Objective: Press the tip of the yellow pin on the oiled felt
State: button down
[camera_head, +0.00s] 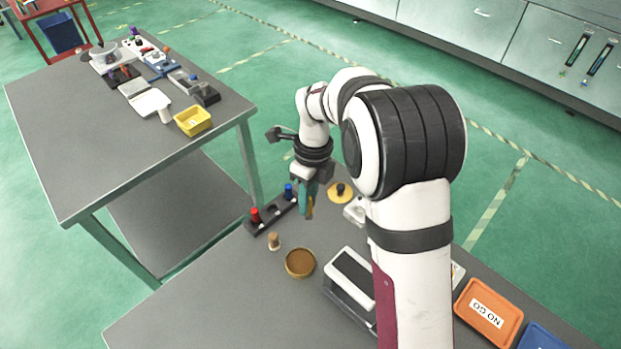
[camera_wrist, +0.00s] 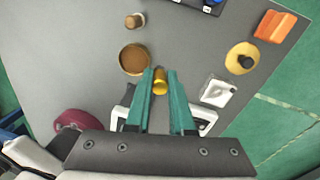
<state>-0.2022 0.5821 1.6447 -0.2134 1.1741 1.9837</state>
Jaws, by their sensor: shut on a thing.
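My gripper (camera_head: 306,202) is shut on the yellow pin (camera_head: 310,209), above the far part of the near table. In the wrist view the yellow pin (camera_wrist: 160,84) sits between the teal fingers of my gripper (camera_wrist: 163,98). The round dish with a brown pad (camera_head: 300,263), which looks like the oiled felt, rests on the table below and nearer the head camera. In the wrist view the brown pad (camera_wrist: 134,59) lies just beyond and left of the fingers. The pin appears apart from it.
A dark rack (camera_head: 272,211) holds a red pin (camera_head: 255,216) and a blue pin (camera_head: 288,190). A small wooden-topped piece (camera_head: 274,240) stands near the dish. A yellow disc with black knob (camera_wrist: 242,58), a white block (camera_wrist: 217,92) and an orange block (camera_wrist: 275,27) lie right.

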jog(key=s+f, duration=0.2)
jog(key=s+a+f+g, duration=0.1)
jog(key=s+f, duration=0.1)
jog(key=s+a+f+g, duration=0.1)
jog(key=s, duration=0.1)
jog(key=shift+f+h, duration=0.3)
jog(key=shift+f, duration=0.8)
jog(key=shift+f, duration=0.65)
dwell(0.9)
notch_tip(320, 180, up, 7)
dwell(0.6)
jog(key=shift+w, duration=0.1)
dwell(0.4)
jog(key=d+r+n+t+h, duration=0.1)
jog(key=d+r+n+t, duration=0.1)
jog(key=d+r+n, duration=0.4)
jog(key=d+r+n+t+h, duration=0.2)
jog(key=d+r+n, duration=0.4)
jog(key=r+n, duration=0.6)
jog(key=n, duration=0.6)
jog(key=shift+w+d+n+t, duration=0.15)
jog(key=shift+n+t, duration=0.15)
jog(key=shift+t, duration=0.1)
